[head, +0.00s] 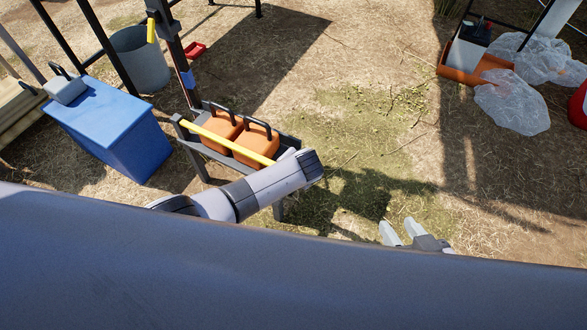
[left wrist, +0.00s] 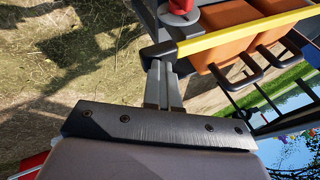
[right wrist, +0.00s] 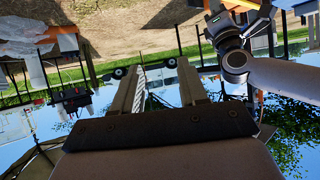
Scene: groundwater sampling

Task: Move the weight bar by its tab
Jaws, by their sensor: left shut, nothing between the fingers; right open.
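A yellow bar (head: 228,142), the likely weight bar, lies across the front of a grey rack with two orange weights (head: 221,130). In the left wrist view the yellow bar (left wrist: 240,33) ends in a dark tip at the fingers. My left gripper (left wrist: 163,70) is shut and empty, its fingertips at this dark end; I cannot tell whether they touch. In the head view my left forearm hides the bar's right end and the gripper. A red knob (left wrist: 181,5) shows beside the bar's end. My right gripper (head: 402,231) is open and empty, away to the right.
A blue box (head: 105,125) and a grey bucket (head: 140,60) stand left of the rack. A dark post (head: 172,55) rises behind it. Plastic bags (head: 512,103) and an orange tray (head: 452,72) lie at the upper right. Grassy ground between is clear.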

